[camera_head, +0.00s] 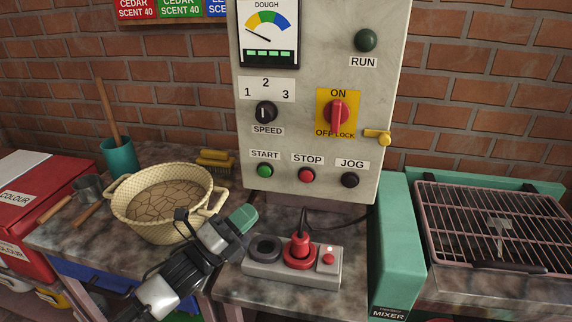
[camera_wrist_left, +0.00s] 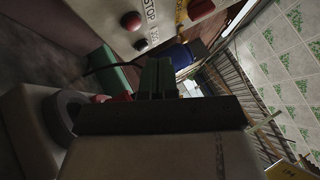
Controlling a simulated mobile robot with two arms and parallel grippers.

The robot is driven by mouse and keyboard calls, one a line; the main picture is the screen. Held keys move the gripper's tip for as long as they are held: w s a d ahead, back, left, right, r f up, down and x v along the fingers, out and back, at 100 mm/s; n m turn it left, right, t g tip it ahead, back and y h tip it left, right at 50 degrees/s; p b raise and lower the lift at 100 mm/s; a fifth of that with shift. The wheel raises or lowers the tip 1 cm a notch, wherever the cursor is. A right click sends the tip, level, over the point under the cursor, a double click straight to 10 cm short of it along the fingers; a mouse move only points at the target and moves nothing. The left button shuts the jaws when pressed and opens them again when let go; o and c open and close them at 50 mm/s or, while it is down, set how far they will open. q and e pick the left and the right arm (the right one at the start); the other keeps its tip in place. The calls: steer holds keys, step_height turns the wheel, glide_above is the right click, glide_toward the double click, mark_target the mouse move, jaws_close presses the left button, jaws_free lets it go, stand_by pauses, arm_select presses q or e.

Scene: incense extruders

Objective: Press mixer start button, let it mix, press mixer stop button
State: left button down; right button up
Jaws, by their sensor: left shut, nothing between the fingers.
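The grey control panel (camera_head: 310,120) stands upright at the back centre. Its green START button (camera_head: 265,170), red STOP button (camera_head: 307,175) and black JOG button (camera_head: 350,180) sit in a row near its lower edge. My left gripper (camera_head: 242,218) is shut and empty, with green fingertips, below and left of the START button and apart from the panel. In the left wrist view the fingers (camera_wrist_left: 157,78) point up towards the panel, where the red STOP button (camera_wrist_left: 131,21) shows. The START button is not visible there. My right gripper is not in view.
A grey socket strip (camera_head: 290,272) with a red plug (camera_head: 299,250) lies on the bench before the panel. A cream basket (camera_head: 125,208) stands left, beside my arm. A green MIXER housing (camera_head: 398,245) and a wire rack (camera_head: 495,225) are right.

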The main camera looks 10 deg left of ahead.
mark_target(264, 171)
arm_select(q)
steer(key=shift+m+h, duration=0.4)
steer(key=shift+m, duration=0.1)
steer(key=w+b, duration=0.1)
steer(key=w, duration=0.2)
steer(key=w+b, duration=0.1)
steer(key=w, duration=0.2)
steer(key=w+r+b, duration=0.1)
steer(key=w, duration=0.2)
steer(key=shift+w+d, duration=0.1)
steer(key=shift+d, duration=0.1)
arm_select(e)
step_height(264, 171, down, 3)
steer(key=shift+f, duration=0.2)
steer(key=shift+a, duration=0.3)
arm_select(q)
steer(key=shift+w+b, duration=0.1)
steer(key=shift+b, duration=0.25)
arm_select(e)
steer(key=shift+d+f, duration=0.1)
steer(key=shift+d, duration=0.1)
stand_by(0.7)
arm_select(q)
steer(key=shift+w, duration=0.15)
steer(key=shift+w, duration=0.15)
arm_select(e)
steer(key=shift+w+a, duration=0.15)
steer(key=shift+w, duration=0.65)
